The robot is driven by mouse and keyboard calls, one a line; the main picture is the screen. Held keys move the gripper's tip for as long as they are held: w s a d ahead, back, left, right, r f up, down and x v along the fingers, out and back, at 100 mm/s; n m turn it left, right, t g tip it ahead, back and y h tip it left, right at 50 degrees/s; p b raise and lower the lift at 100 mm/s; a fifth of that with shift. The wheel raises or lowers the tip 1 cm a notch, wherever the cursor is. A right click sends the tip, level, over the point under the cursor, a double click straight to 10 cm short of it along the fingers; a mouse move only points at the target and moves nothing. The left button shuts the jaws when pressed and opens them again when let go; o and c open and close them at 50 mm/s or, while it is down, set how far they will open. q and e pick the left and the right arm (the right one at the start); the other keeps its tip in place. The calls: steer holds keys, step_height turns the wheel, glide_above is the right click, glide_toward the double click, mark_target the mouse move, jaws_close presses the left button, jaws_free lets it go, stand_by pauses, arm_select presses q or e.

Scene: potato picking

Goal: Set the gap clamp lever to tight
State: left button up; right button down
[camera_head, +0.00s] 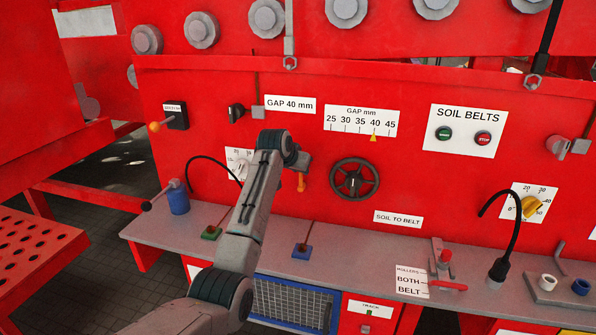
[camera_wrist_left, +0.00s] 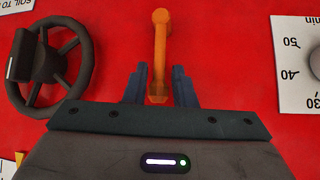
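The clamp lever is an orange handle (camera_head: 301,183) on the red panel, left of the black handwheel, in the head view. In the left wrist view the orange lever (camera_wrist_left: 160,45) runs from its rounded end at the top down between my fingers. My left gripper (camera_wrist_left: 160,85) has one dark blue finger on each side of the lever, very close to it; whether both touch it is unclear. In the head view my left wrist hides the lever's upper part and any mark for tight. My right gripper is not in view.
The black handwheel (camera_head: 355,179) is just right of the lever. A white dial (camera_head: 239,164) is to its left, partly behind my arm. A grey shelf (camera_head: 345,247) below carries a blue-based lever (camera_head: 302,250) and a black gooseneck (camera_head: 500,268).

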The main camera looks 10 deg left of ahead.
arm_select(q)
steer(key=shift+o, duration=0.4)
steer(key=shift+w+d, duration=0.1)
steer(key=shift+d, duration=0.1)
steer(key=b+v, duration=0.4)
steer(key=v, duration=0.7)
